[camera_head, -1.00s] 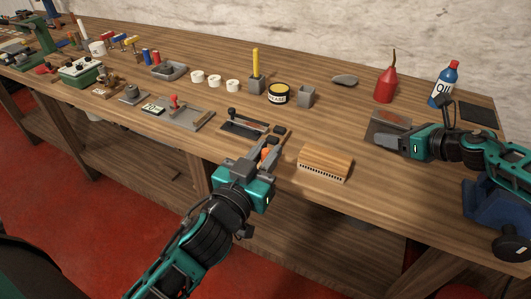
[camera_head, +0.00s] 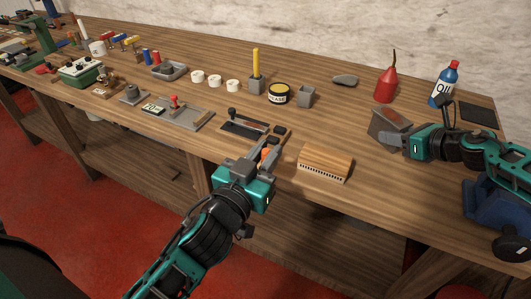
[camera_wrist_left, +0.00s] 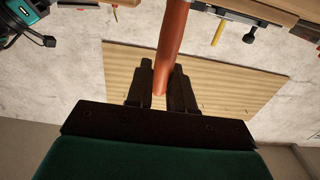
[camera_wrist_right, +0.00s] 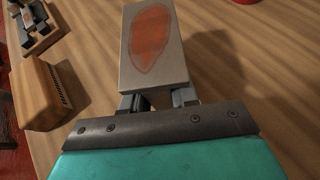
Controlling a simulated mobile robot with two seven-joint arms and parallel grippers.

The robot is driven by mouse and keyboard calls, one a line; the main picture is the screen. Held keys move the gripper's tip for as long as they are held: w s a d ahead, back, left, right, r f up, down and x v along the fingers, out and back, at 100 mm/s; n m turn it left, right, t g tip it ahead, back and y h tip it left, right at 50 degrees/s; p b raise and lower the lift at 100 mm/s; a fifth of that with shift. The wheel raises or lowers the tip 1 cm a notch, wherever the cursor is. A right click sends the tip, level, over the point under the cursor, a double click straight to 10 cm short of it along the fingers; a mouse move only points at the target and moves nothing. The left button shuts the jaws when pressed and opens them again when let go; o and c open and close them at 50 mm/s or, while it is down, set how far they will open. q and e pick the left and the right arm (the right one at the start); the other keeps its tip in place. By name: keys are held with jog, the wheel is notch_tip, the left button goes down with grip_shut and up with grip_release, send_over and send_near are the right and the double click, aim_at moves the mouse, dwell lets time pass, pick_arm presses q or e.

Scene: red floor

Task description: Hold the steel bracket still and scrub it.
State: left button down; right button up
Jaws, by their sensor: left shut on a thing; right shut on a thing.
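The steel bracket (camera_head: 386,128) is a grey plate with a rust-red patch, at the right of the bench in the head view. My right gripper (camera_head: 396,143) is shut on its near edge and holds it tilted. In the right wrist view the bracket (camera_wrist_right: 155,50) shows its rusty face, clamped by my right gripper (camera_wrist_right: 158,100). The wooden brush (camera_head: 325,162) lies on the bench with dark bristles below, apart from both grippers. My left gripper (camera_head: 268,150) is shut on an orange-red handle (camera_wrist_left: 172,45), seen as a round rod in the left wrist view.
A dark tray (camera_head: 250,127) with a tool lies beside my left gripper. A grease tin (camera_head: 279,93), grey cup (camera_head: 305,96), red oil can (camera_head: 385,86) and blue oil bottle (camera_head: 444,84) stand behind. A blue vise (camera_head: 485,205) sits at the front right.

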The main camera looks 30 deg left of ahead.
dwell(0.3)
jog(key=o, duration=0.9)
jog(key=shift+v, duration=3.75)
